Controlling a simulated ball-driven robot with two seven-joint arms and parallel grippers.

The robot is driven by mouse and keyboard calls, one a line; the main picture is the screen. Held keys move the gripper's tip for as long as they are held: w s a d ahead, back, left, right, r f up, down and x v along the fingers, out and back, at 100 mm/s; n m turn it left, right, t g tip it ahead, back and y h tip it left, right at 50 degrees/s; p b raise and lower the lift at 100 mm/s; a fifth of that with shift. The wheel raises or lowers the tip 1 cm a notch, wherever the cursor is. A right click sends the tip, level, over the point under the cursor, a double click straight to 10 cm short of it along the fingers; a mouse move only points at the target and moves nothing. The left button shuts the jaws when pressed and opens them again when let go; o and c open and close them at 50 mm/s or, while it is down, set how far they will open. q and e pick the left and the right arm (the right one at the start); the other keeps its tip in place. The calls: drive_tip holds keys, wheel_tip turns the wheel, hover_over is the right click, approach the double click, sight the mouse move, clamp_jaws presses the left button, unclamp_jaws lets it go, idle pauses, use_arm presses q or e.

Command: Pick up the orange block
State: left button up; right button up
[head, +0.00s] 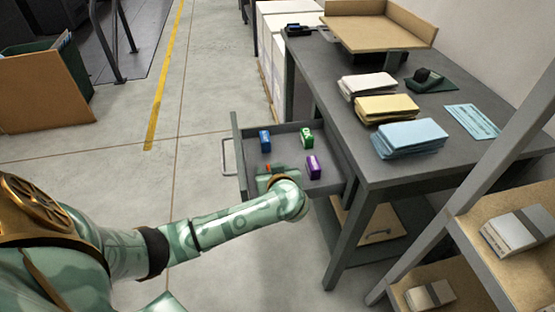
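An open drawer (320,182) sticks out from the desk and holds several small blocks. A blue block (265,141) stands at its left, a green block (307,138) at the back, and a purple block (313,167) at the right. A small patch of orange, seemingly the orange block (268,167), shows at the front left, mostly hidden by my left gripper (269,172). That gripper reaches down into the drawer over the orange patch. Its fingers are hidden by its own body and wrist, so I cannot tell its opening or contact. My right gripper is not in view.
The desk (355,147) holds paper stacks (408,138), a tape dispenser (425,80) and a tan tray (375,35). A shelf rack (480,177) stands at the right. The floor left of the drawer is clear. The drawer walls surround my gripper.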

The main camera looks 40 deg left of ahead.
use_arm(q)
drive_tip(key=shift+w+a+f, duration=0.2)
drive_tip(key=shift+a+f, duration=0.05)
drive_tip(key=shift+r, duration=0.25)
drive_tip(key=c, duration=1.1)
